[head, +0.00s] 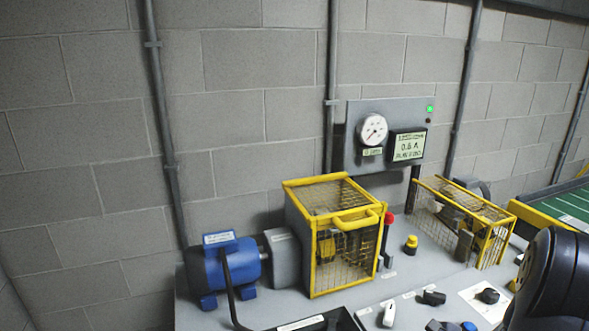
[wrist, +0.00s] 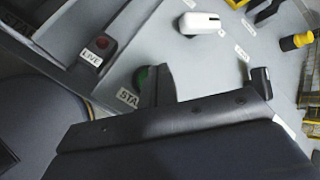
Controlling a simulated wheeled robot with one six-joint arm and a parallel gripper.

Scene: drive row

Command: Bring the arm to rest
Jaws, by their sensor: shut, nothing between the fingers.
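My gripper (wrist: 156,82) shows in the wrist view as a dark finger reaching up from a wide dark body that fills the lower part. It is shut with nothing visible in it. It is over the grey bench top, next to a green button (wrist: 142,77) with a label partly hidden, reading "STA". I cannot tell whether it touches the button. In the head view my dark arm stands at the lower right, and the gripper's fingers are not visible there.
A blue motor (head: 225,266), a yellow-framed mesh guard (head: 317,265) and a second mesh guard (head: 488,246) stand on the grey bench (head: 410,269). A gauge panel (head: 355,108) is behind. A white switch handle (wrist: 200,23) and a red "LIVE" lamp (wrist: 102,42) are near my gripper.

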